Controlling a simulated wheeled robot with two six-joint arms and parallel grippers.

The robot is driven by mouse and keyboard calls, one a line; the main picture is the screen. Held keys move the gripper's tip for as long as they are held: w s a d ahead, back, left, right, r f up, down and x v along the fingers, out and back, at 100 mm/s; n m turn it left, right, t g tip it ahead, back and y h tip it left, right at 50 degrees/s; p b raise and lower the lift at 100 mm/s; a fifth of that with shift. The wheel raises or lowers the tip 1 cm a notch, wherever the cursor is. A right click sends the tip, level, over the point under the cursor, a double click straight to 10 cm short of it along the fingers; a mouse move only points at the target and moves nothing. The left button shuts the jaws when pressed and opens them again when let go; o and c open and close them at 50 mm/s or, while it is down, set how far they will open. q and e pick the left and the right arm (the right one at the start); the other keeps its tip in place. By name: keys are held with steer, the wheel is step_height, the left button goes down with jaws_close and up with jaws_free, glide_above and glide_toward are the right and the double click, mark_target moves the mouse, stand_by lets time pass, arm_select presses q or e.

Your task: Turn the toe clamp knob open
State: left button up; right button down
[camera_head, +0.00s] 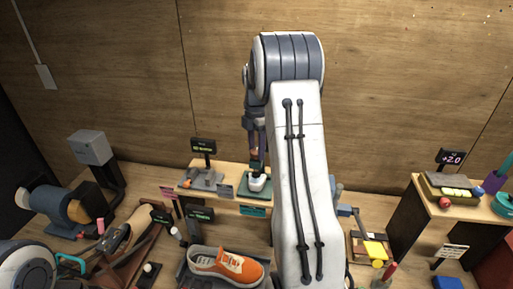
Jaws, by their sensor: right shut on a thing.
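An orange sneaker (228,265) with a pale sole lies on a dark stand at the bottom centre, toe to the right. A small pale knob (175,233) stands just left of it, and another pale knob (148,267) is lower left. I cannot tell which, if either, is the toe clamp knob. My right gripper (257,168) points down at the back shelf, well behind the sneaker. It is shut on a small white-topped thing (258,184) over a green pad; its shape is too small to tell. My left gripper is not in view.
The back shelf (232,173) carries a grey fixture (202,179) and small signs. A grinder-like machine (70,207) and a brown shoe (128,230) are at left. A side table (437,208) with a tray is at right. My right arm hides the middle.

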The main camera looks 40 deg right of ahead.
mark_target(256, 150)
steer(key=shift+w+r, duration=0.1)
steer(key=shift+r, duration=0.05)
stand_by(0.3)
steer(key=shift+c, duration=1.4)
jaws_free()
steer(key=shift+r, duration=0.15)
step_height(256, 150, up, 10)
steer(key=b, duration=0.2)
steer(key=shift+b, duration=0.4)
steer(key=shift+a, duration=0.1)
